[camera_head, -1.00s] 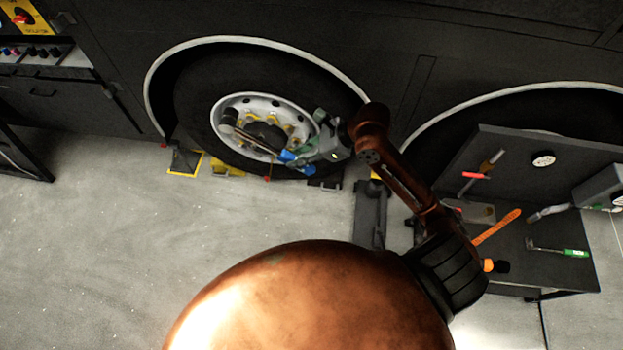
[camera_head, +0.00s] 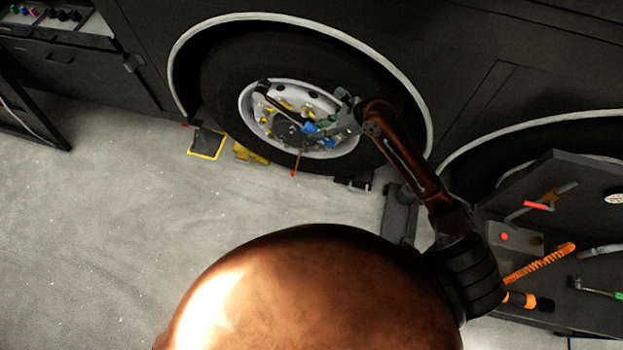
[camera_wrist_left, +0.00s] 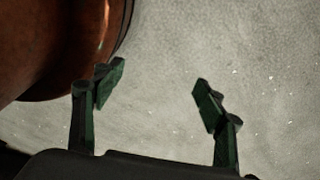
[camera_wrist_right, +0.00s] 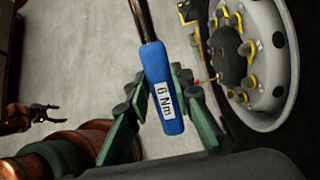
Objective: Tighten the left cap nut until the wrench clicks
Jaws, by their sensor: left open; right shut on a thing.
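A torque wrench with a blue handle (camera_wrist_right: 163,95) marked "6 Nm" is held in my right gripper (camera_wrist_right: 155,110). In the head view my right gripper (camera_head: 338,120) is in front of the wheel. The wrench shaft (camera_head: 285,108) slants up and left across the white rim (camera_head: 253,113) to a dark head (camera_head: 263,87). I cannot tell whether that head touches a nut. The dark hub (camera_wrist_right: 228,55) has yellow pieces around it; the left cap nut cannot be told apart. My left gripper (camera_wrist_left: 160,95) is open and empty over the floor.
A yellow-edged chock (camera_head: 206,144) lies below the tyre (camera_head: 222,75). The grey floor (camera_head: 120,240) at the left is clear.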

